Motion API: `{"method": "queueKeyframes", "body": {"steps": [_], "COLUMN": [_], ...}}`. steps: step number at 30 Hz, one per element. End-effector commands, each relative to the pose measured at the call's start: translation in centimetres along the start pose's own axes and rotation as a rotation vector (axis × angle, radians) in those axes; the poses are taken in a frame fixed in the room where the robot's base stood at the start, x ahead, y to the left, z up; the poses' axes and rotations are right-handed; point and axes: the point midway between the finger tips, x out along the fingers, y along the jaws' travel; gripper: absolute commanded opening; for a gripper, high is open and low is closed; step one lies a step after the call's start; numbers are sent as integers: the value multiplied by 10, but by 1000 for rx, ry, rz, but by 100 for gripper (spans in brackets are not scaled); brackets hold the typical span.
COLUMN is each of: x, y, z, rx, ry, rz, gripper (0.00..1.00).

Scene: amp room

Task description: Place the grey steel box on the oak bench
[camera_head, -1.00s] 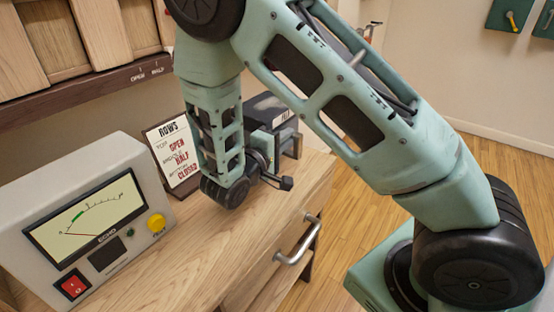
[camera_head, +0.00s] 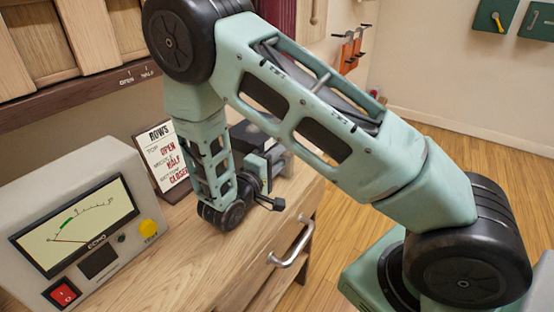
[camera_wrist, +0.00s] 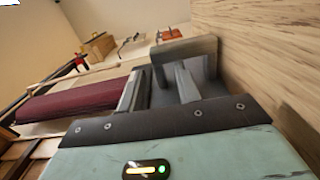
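The steel box (camera_head: 252,139), dark grey, is partly hidden behind my forearm and wrist in the head view. It is low over or on the pale oak bench top (camera_head: 185,262); whether it touches is hidden. My gripper (camera_head: 274,160) is at its near side, pointing level across the bench. In the wrist view my gripper (camera_wrist: 160,86) has its two grey fingers around dark grey surfaces, with a grey block (camera_wrist: 187,50) across their far ends. The finger contact is only partly visible, but the box keeps its place in the gripper.
A grey meter unit (camera_head: 118,160) with a red switch stands at the bench's left. A sign (camera_head: 160,158) leans at the back, near my wrist. A dark-edged shelf (camera_head: 75,103) runs above. A metal handle (camera_head: 292,243) sticks out in front. The bench's front middle is clear.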

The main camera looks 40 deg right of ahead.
Motion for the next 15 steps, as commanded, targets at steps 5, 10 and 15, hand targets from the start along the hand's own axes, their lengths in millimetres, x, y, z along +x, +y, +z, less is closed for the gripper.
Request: {"method": "queueKeyframes", "body": {"steps": [5, 10, 15], "x": [0, 0, -25], "y": [0, 5, 2], "z": [0, 0, -1], "rx": [0, 0, 1], "ry": [0, -1, 5], "rz": [0, 0, -1], "gripper": [32, 32, 32]}}
